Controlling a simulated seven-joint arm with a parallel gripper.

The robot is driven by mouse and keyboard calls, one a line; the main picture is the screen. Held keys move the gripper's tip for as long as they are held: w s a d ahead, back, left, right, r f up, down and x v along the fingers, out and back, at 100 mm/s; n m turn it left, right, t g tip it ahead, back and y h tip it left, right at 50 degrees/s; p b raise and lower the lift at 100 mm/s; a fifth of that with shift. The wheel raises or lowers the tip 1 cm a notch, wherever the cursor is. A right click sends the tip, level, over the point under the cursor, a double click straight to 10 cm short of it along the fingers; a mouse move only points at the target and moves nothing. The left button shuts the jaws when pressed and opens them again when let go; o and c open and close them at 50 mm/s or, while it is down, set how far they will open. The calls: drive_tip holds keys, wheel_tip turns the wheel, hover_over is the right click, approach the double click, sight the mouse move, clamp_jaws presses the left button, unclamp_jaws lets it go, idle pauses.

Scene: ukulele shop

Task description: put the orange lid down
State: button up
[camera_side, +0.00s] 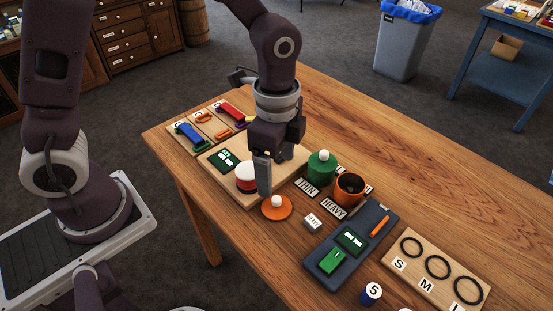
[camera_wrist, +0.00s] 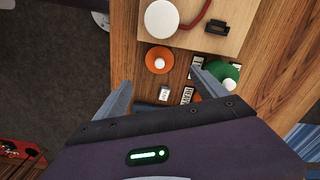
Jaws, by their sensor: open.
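The orange lid (camera_side: 284,210) lies flat, white knob up, on the wooden table just off the light board's edge. In the wrist view the orange lid (camera_wrist: 150,66) shows just beyond the gap between my fingers. My gripper (camera_side: 263,190) is open and empty, pointing down, with its fingertips close to the lid. In the wrist view my gripper (camera_wrist: 161,77) has its two fingers spread wide. The orange pot (camera_side: 342,194) stands lidless to the right of the lid, with dark contents. I cannot tell the exact height of the fingertips over the lid.
A green pot (camera_side: 321,167), THIN and HEAVY labels (camera_side: 333,207) and a small white block (camera_side: 313,221) are close by. A dark tray (camera_side: 318,270) and an S-M-L board (camera_side: 460,293) lie farther right. Bare table lies behind the pots.

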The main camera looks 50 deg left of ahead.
drive_tip(key=s+a+r+n+t, duration=0.1)
drive_tip(key=s+a+r+n, duration=0.2)
drive_tip(key=r, duration=0.3)
drive_tip(key=s+a+r+n+t, duration=0.2)
drive_tip(key=a+r+n, duration=0.1)
drive_tip(key=r, duration=0.3)
drive_tip(key=s+a+r+n+t, duration=0.1)
drive_tip(key=s+r+n, duration=0.1)
drive_tip(key=s, duration=0.3)
drive_tip(key=s+a+r+n+t, duration=0.1)
drive_tip(key=s+a+n, duration=0.1)
drive_tip(key=s+n, duration=0.3)
drive_tip(key=shift+a+r+n+t, duration=0.3)
drive_tip(key=shift+r, duration=0.1)
